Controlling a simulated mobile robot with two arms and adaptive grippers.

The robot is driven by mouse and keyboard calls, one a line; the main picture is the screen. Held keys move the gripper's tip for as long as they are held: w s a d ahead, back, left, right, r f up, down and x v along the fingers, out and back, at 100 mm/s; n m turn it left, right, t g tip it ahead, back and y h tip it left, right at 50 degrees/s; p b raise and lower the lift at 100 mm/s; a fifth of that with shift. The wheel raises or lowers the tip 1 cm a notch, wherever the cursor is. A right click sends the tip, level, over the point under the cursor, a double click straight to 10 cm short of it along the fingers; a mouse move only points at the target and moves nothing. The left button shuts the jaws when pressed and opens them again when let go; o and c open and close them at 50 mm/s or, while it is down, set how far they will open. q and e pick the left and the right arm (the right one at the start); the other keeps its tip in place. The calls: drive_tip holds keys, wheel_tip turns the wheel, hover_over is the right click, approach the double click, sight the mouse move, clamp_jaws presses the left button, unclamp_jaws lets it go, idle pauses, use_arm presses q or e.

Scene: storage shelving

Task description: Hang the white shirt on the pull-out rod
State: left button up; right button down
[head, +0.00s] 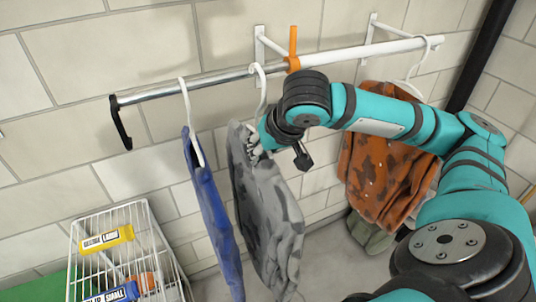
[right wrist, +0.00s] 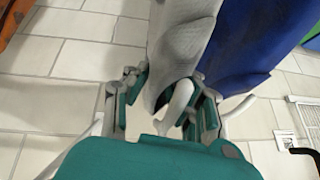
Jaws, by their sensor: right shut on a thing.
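The pull-out rod (head: 185,86) is a metal bar with a black handle (head: 121,123) at its left end. A pale grey shirt with darker patches (head: 265,215) is on a white hanger (head: 260,95), whose hook is at the rod; it may be the white shirt. My right gripper (head: 262,148) is at this shirt's shoulder. In the right wrist view the gripper (right wrist: 165,98) is shut on the white hanger (right wrist: 178,103) with the grey cloth (right wrist: 183,40) beside it. My left gripper is not in view.
A blue shirt (head: 212,215) hangs just left of the grey one. An orange-brown patterned shirt (head: 375,165) hangs on the white fixed rail (head: 375,48). An orange bracket (head: 293,50) stands at the rod's joint. A wire basket (head: 148,235) with labels stands lower left.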

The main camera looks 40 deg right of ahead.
drive_tip(key=shift+w+d+b, duration=0.2)
drive_tip(key=shift+w+d, duration=0.05)
drive_tip(key=shift+w, duration=0.75)
drive_tip(key=shift+w+d+b, duration=0.2)
drive_tip(key=shift+w, duration=0.85)
drive_tip(key=shift+w+d+b, duration=0.2)
drive_tip(key=shift+w+d, duration=0.05)
drive_tip(key=shift+w, duration=0.75)
drive_tip(key=shift+w+f, duration=0.15)
drive_tip(key=shift+w, duration=0.05)
drive_tip(key=shift+d+f+b, duration=0.1)
drive_tip(key=shift+f+b, duration=0.25)
drive_tip(key=shift+f, duration=0.5)
drive_tip(key=c, duration=1)
unclamp_jaws()
drive_tip(key=shift+c, duration=0.2)
drive_tip(key=shift+s, duration=0.1)
approach(251, 135)
drive_tip(key=shift+d+f, duration=0.35)
drive_tip(key=shift+f, duration=0.2)
